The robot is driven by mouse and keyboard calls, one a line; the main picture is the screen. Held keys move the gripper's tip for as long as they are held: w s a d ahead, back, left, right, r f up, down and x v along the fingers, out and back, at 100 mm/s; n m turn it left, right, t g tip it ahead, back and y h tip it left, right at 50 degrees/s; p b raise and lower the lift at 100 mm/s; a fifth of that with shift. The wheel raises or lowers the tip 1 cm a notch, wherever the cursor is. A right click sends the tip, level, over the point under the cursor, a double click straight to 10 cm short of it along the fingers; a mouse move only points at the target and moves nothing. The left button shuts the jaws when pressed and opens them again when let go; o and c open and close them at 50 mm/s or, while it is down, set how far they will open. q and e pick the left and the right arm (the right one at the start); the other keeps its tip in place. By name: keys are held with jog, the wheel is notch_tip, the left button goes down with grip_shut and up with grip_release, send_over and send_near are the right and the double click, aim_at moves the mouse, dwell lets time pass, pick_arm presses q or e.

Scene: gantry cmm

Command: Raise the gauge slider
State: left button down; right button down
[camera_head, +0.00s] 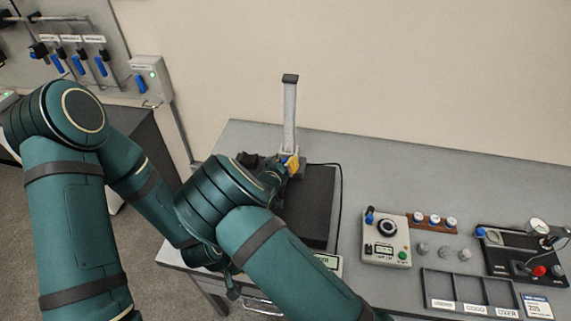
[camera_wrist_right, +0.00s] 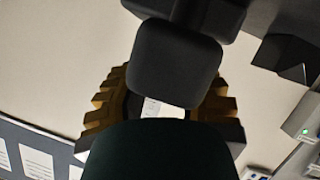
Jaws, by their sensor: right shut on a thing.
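The height gauge's pale upright column (camera_head: 290,112) stands at the back of the grey bench, with a dark cap on top. Its slider (camera_head: 293,164), with yellow and blue parts, is low on the column. My right gripper (camera_head: 278,166) is at the slider from the left, shut on it; the arm hides part of the grip. In the right wrist view, a yellow ridged part (camera_wrist_right: 220,108) shows behind the black finger (camera_wrist_right: 175,68). My left gripper (camera_head: 232,284) hangs low by the bench's front edge, and its fingers are unclear.
A dark plate (camera_head: 312,205) lies in front of the column, with a small display (camera_head: 328,262) at its front. To the right are a control box (camera_head: 386,240), a sorting tray (camera_head: 470,286) and a dial gauge stand (camera_head: 510,262). Wall space above the column is clear.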

pick_arm(q)
jog(key=shift+r+p, duration=0.5)
jog(key=shift+r, duration=0.1)
pick_arm(e)
jog(key=r, duration=1.6)
jog(key=shift+d+r, duration=0.15)
jog(key=shift+d, duration=0.05)
jog(key=c, duration=0.6)
grip_release()
jog(key=shift+w, duration=0.1)
jog(key=shift+a, duration=0.1)
jog(key=shift+s+a+r, duration=0.1)
jog(key=shift+s+a, duration=0.05)
jog(key=shift+s, duration=0.2)
jog(key=v, duration=1.1)
jog(key=shift+s, duration=0.15)
